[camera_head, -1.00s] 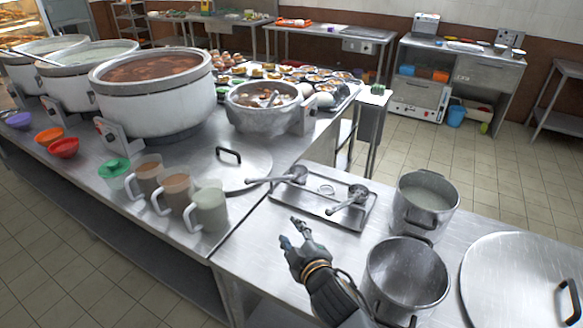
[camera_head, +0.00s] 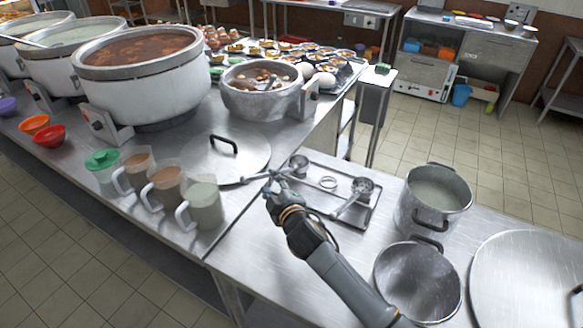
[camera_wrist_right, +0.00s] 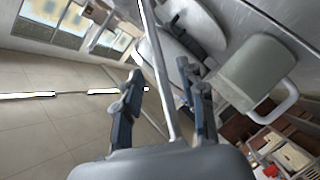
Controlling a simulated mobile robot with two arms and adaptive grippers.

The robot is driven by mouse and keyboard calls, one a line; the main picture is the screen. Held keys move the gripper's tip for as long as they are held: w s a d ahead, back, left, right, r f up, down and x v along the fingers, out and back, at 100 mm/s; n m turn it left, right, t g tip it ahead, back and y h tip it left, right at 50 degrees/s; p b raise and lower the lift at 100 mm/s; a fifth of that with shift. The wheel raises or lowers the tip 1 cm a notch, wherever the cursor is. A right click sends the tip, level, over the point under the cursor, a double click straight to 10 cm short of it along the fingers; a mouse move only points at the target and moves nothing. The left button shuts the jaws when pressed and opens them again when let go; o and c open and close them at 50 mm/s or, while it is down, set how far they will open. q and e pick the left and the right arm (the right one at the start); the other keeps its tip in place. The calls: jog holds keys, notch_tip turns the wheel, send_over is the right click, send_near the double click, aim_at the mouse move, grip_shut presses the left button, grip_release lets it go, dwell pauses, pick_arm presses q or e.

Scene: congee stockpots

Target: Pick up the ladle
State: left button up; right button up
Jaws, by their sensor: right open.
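One metal ladle (camera_head: 299,162) lies with its bowl at the left end of a shallow steel tray (camera_head: 371,218), its handle reaching left past the tray rim. A second ladle (camera_head: 362,187) lies at the tray's right side, its handle slanting down-left. My right gripper (camera_head: 268,186) is at the first ladle's handle, partly covering it. In the right wrist view the right gripper's fingers (camera_wrist_right: 162,105) are apart. A thin grey bar runs between them, seemingly the ladle handle, but I cannot tell whether they touch it. My left gripper is not in view.
Several mugs stand left of my right gripper, the nearest a pale green one (camera_head: 204,206). A round lid (camera_head: 240,160) lies behind them. A pot (camera_head: 434,198) and an empty pan (camera_head: 420,285) stand to the right. A large pot (camera_head: 150,85) is at the back left.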

aim_at(266, 173)
jog(key=x, duration=0.4)
jog(key=shift+w+a+r, duration=0.1)
jog(key=shift+w+a, duration=0.15)
jog(key=shift+w, duration=0.1)
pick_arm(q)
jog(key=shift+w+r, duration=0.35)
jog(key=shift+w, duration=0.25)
pick_arm(e)
jog(key=shift+w+a, duration=0.1)
jog(key=shift+w, duration=0.2)
grip_shut()
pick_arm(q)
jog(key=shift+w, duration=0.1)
